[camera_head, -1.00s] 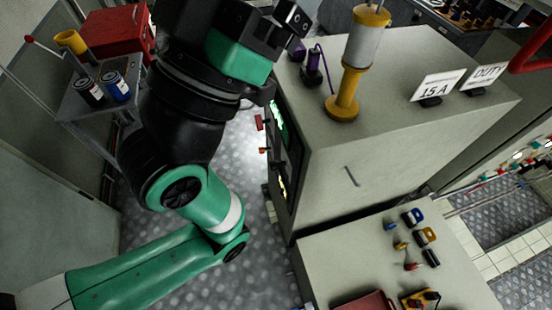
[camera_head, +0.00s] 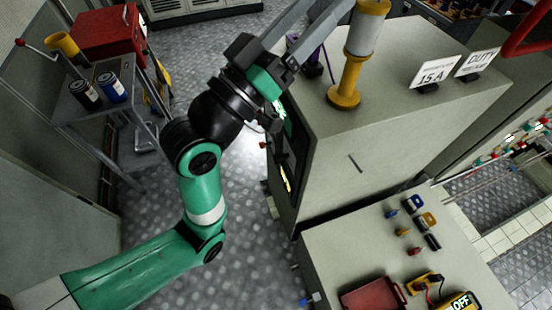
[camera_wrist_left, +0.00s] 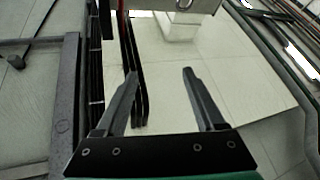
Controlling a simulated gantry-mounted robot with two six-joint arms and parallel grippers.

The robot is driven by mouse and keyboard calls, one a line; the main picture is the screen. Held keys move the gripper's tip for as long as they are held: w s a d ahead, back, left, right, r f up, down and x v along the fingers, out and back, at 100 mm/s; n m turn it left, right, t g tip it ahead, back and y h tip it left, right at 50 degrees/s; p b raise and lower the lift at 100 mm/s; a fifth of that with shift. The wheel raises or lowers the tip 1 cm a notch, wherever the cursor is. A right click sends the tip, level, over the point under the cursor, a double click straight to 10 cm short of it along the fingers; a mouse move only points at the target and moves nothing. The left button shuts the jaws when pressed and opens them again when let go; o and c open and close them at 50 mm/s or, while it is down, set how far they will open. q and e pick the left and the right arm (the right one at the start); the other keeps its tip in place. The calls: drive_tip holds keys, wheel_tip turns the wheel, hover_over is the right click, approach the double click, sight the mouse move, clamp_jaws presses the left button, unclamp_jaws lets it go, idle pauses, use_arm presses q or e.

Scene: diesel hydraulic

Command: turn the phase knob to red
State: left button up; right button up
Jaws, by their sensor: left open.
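My left gripper (camera_head: 328,6) is open at the top of the head view, in front of the back part of the grey cabinet (camera_head: 385,135). Its two fingers point up and right. In the left wrist view the gripper (camera_wrist_left: 160,74) is open, with nothing between its fingers. The cabinet's side panel (camera_head: 289,145), with lit green and yellow displays, is seen at a steep angle beside my arm. I cannot make out the phase knob or its setting in either view. My right gripper is not in view.
A yellow-based lamp or cylinder (camera_head: 345,95) and the 15 A sign (camera_head: 437,72) stand on the cabinet. A lower bench (camera_head: 345,250) in front holds small coloured parts and a red tray (camera_head: 372,297). A cart (camera_head: 72,105) with a red toolbox (camera_head: 107,35) stands left.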

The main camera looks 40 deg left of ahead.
use_arm(q)
drive_tip(key=w+a+f+n+g, duration=0.2)
drive_tip(key=f, duration=0.4)
drive_tip(key=w+a+f+n+g, duration=0.1)
drive_tip(key=w+a+f+n, duration=0.15)
drive_tip(key=f, duration=0.35)
drive_tip(key=n+g, duration=0.6)
drive_tip(key=n, duration=1.2)
approach(274, 160)
drive_tip(key=b+x, duration=0.6)
drive_tip(key=x, duration=0.5)
drive_tip(key=shift+w, duration=0.15)
clamp_jaws()
